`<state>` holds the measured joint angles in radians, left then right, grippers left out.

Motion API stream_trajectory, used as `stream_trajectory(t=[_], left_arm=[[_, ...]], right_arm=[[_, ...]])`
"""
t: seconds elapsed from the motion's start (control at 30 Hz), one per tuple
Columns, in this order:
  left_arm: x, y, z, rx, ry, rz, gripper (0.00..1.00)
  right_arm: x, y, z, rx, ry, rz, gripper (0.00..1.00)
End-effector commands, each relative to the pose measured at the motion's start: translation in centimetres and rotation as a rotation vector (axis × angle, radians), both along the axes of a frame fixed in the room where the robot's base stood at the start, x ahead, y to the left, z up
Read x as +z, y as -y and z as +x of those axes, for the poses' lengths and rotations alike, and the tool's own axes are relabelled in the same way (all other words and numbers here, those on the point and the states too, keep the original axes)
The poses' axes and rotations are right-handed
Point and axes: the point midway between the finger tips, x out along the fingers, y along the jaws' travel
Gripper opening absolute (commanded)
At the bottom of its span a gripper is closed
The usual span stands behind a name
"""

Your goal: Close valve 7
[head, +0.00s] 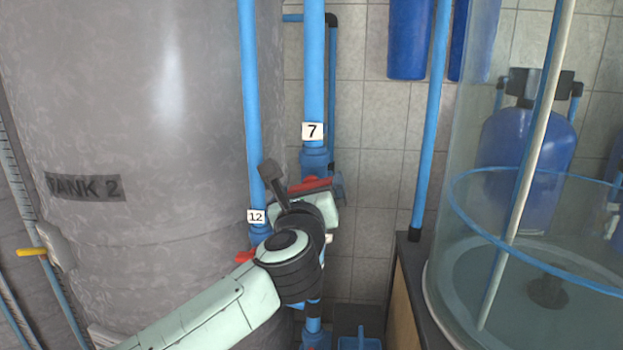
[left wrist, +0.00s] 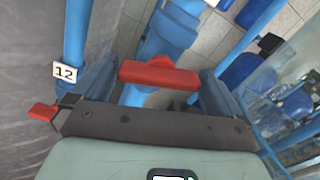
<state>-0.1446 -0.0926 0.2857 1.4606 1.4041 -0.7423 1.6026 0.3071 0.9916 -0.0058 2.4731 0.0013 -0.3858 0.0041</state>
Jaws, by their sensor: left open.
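Valve 7 is on the blue pipe under the label 7 (head: 312,131). Its red handle (head: 308,184) lies crosswise over the pipe, partly hidden behind my left wrist. My left gripper (head: 325,188) is at this handle, its arm reaching in from the lower left. In the left wrist view the red handle (left wrist: 160,74) lies between the two blue-grey fingers, which stand apart on either side of it. The gripper is open; I cannot tell whether a finger touches the handle. My right gripper is not in view.
A pipe labelled 12 (head: 256,216) with a red valve handle (head: 245,256) stands close to the left. The large grey tank 2 (head: 140,130) fills the left side. A clear tank (head: 470,250) stands at the right. A tiled wall (head: 370,140) is behind.

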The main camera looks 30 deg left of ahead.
Motion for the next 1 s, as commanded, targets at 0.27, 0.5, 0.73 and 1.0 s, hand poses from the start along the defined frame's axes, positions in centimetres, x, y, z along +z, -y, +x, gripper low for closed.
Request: stream_trajectory(t=[0.27, 0.5, 0.73, 1.0], left_arm=[[0.1, -0.8, 2.0, -0.001, 0.001, 0.0, 1.0], [0.0, -0.9, 2.1, -0.001, 0.001, 0.0, 1.0], [0.0, -0.9, 2.1, -0.001, 0.001, 0.001, 0.61], [0.1, -0.8, 2.1, -0.001, -0.081, 0.196, 0.61]], right_arm=[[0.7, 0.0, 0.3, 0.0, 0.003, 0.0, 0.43], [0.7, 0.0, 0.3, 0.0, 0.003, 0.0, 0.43], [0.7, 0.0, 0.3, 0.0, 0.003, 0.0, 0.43], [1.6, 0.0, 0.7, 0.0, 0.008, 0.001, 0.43]])
